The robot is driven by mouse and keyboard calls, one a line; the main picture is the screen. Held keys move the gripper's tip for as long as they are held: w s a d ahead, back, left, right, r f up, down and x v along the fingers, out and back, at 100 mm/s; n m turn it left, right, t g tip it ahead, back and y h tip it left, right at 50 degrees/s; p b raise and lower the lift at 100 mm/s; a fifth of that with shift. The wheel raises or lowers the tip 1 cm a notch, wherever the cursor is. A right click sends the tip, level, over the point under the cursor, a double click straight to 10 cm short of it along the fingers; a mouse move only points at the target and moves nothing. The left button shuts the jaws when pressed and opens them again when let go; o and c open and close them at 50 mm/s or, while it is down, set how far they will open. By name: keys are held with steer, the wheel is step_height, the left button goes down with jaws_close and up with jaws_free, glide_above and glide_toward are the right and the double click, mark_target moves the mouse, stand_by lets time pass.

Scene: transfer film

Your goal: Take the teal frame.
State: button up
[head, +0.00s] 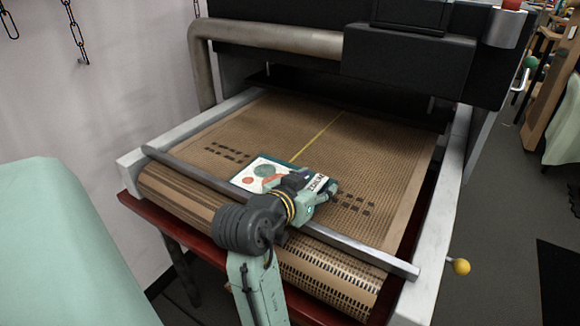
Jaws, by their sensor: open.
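The teal frame (247,180) lies flat on the brown mesh belt, just behind the grey crossbar. It has a dark teal border around a white picture with orange and green circles. My arm reaches up from the bottom and covers the frame's right front part. My gripper (297,179) is at or just above the frame's right side. It is open, but its fingertips are mostly hidden by my wrist, so I cannot tell whether it touches the frame.
The grey crossbar (340,243) runs across the belt (380,150) near its front roll. Pale side rails (445,215) flank it. A black machine housing (410,65) overhangs the back. A yellow knob (460,267) sticks out at right. A mint-covered shape (60,250) stands at left.

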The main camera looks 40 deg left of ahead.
steer(key=shift+c, duration=0.4)
jaws_close()
steer(key=shift+r, duration=0.15)
